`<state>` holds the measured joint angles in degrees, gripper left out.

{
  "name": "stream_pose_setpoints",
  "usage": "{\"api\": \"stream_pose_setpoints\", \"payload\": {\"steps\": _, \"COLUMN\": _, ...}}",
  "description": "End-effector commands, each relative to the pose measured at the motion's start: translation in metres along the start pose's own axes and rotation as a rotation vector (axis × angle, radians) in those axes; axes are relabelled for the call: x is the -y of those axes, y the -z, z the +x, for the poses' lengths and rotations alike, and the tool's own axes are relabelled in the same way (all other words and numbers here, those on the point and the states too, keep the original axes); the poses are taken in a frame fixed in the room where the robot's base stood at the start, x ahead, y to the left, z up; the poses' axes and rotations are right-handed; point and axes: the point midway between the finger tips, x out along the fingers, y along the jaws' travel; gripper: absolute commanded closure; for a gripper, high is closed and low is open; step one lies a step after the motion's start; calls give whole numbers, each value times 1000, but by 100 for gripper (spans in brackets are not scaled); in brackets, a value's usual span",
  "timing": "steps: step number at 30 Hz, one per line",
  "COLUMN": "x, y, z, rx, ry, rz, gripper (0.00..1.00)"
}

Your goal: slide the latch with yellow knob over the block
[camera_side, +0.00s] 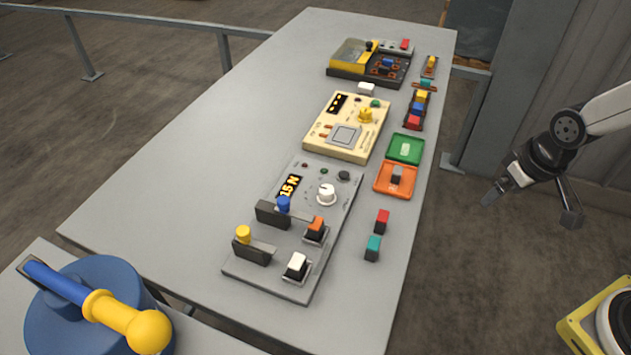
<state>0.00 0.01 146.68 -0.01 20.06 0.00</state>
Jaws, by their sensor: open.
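The latch with the yellow knob (243,234) is at the front left of a grey panel, its knob standing at the left end of a dark upright plate (253,253). A white-topped block (297,264) sits in a small holder to the right of it, apart from the knob. A second latch with a blue knob (283,204) stands behind, with an orange-topped block (316,226) to its right. My gripper (531,207) is open and empty, off the table's right side, far from the latch. The latch's slide is too small to make out fully.
The grey panel (265,235) also carries a white dial (326,194) and a display. Red (381,220) and teal (373,247) blocks stand to its right. Orange (393,186) and green trays and a cream panel (330,137) lie farther back. The table's left side is clear.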

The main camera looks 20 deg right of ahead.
Motion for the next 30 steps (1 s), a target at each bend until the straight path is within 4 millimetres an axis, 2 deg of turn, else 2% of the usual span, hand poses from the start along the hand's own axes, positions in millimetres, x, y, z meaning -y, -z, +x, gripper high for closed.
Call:
{"api": "stream_pose_setpoints", "payload": {"steps": 1, "x": 0, "y": 0, "z": 0, "rx": 0, "ry": 0, "rz": 0, "gripper": 10}}
{"api": "stream_pose_setpoints", "payload": {"steps": 3, "x": 0, "y": 1, "z": 0, "rx": 0, "ry": 0, "rz": -1, "gripper": 28}}
{"api": "stream_pose_setpoints", "payload": {"steps": 8, "x": 5, "y": 10, "z": 0, "rx": 4, "ry": 4, "rz": -12, "gripper": 28}}
{"api": "stream_pose_setpoints", "payload": {"steps": 14, "x": 24, "y": 43, "z": 1, "rx": 20, "ry": 16, "rz": -51, "gripper": 28}}
{"api": "stream_pose_setpoints", "payload": {"steps": 20, "x": 62, "y": 89, "z": 3, "rx": 47, "ry": 33, "rz": -110, "gripper": 28}}
{"api": "stream_pose_setpoints", "payload": {"steps": 24, "x": 94, "y": 118, "z": 5, "rx": 68, "ry": 43, "rz": -152, "gripper": 28}}
{"api": "stream_pose_setpoints", "payload": {"steps": 30, "x": 146, "y": 151, "z": 8, "rx": 97, "ry": 54, "rz": -215, "gripper": 28}}
